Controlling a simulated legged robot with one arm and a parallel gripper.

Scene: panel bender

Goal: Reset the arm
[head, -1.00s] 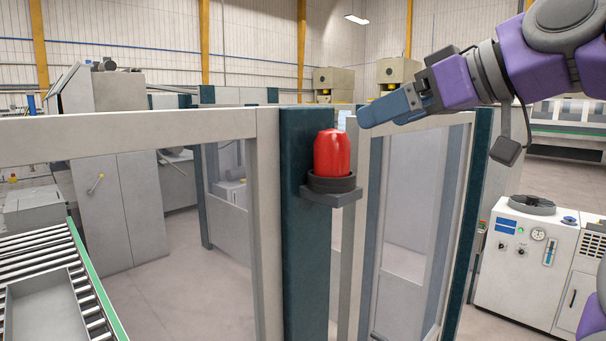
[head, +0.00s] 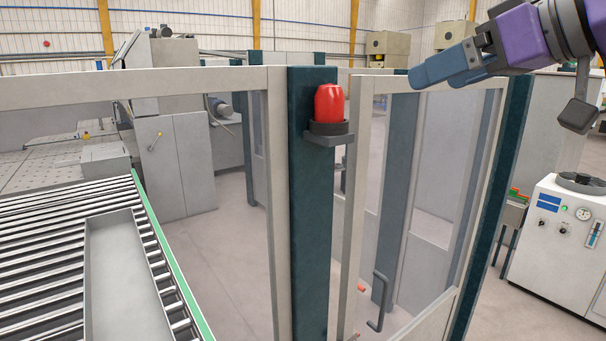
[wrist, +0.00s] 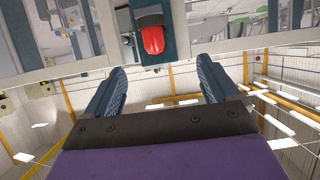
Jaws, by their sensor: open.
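My gripper (head: 432,76) is at the upper right of the head view, blue-fingered, on my purple arm. It is to the right of a red beacon (head: 329,103) and apart from it. In the wrist view my gripper (wrist: 160,88) shows its two fingers spread apart with nothing between them. The red beacon (wrist: 152,40) shows beyond the fingertips there, and the wrist picture is upside down. The beacon sits in a dark round base on a small bracket fixed to a dark teal post.
The teal post (head: 312,220) joins fence frames with clear panels. A fence door with a dark handle (head: 379,302) is to its right. A roller conveyor (head: 45,240) with a grey tray (head: 115,275) is at left. A white machine (head: 555,250) stands at right.

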